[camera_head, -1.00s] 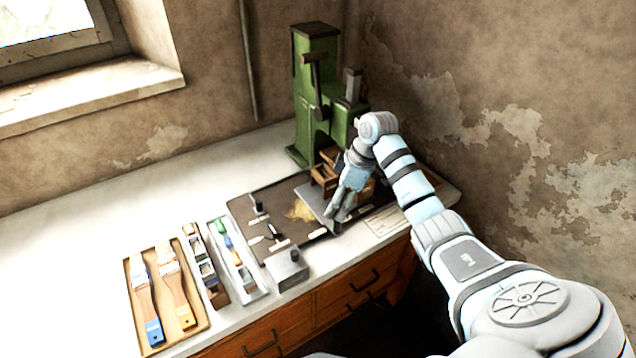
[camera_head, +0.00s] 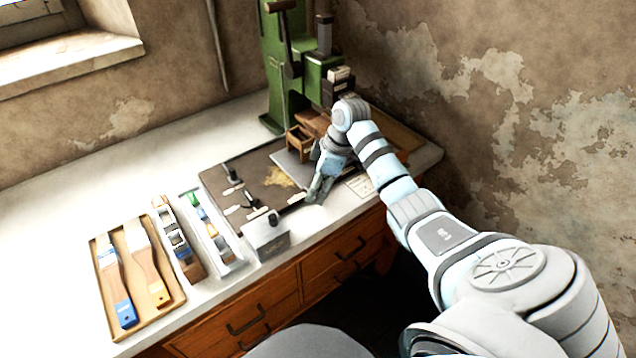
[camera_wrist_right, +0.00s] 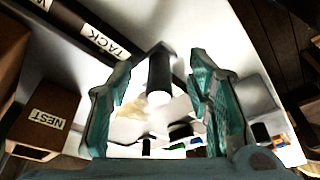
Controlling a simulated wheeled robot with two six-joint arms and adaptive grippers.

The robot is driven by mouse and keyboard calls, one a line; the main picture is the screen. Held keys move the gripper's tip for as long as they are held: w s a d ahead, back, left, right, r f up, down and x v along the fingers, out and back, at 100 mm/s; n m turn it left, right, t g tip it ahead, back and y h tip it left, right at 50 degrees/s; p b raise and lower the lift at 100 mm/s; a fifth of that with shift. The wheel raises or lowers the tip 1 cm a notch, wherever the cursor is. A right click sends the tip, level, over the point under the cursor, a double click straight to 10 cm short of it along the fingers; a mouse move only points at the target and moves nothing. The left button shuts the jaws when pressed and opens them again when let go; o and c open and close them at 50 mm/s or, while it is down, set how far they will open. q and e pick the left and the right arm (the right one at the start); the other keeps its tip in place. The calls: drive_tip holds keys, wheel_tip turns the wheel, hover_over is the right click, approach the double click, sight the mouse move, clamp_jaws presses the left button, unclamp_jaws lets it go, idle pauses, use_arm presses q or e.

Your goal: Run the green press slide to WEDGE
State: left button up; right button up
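The green press (camera_head: 276,72) stands at the back of the bench against the wall. A dark block with a pale top (camera_head: 338,84) shows at its right side. I cannot read WEDGE anywhere. My right gripper (camera_head: 316,192) is low over the front edge of the dark board. In the wrist view the right gripper (camera_wrist_right: 160,78) is open, its two fingers apart. A black cylindrical handle with a white end (camera_wrist_right: 159,78) shows between the fingers; I cannot tell whether they touch it. My left gripper is out of view.
A dark board (camera_head: 222,186) with small levers and pale labels lies before the press. Signs NEST (camera_wrist_right: 48,117) and TACK (camera_wrist_right: 104,42) are readable. A brush tray (camera_head: 95,262), a parts tray (camera_head: 232,262) and a grey box (camera_head: 266,240) stand left. The far-left bench is clear.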

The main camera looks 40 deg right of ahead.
drive_tip(key=c, duration=0.9)
drive_tip(key=d+b, duration=0.2)
drive_tip(key=d, duration=0.5)
drive_tip(key=shift+f, duration=0.2)
drive_tip(key=shift+s+d+r, duration=0.1)
drive_tip(key=shift+d, duration=0.35)
drive_tip(key=o, duration=1.5)
drive_tip(key=shift+r, duration=0.15)
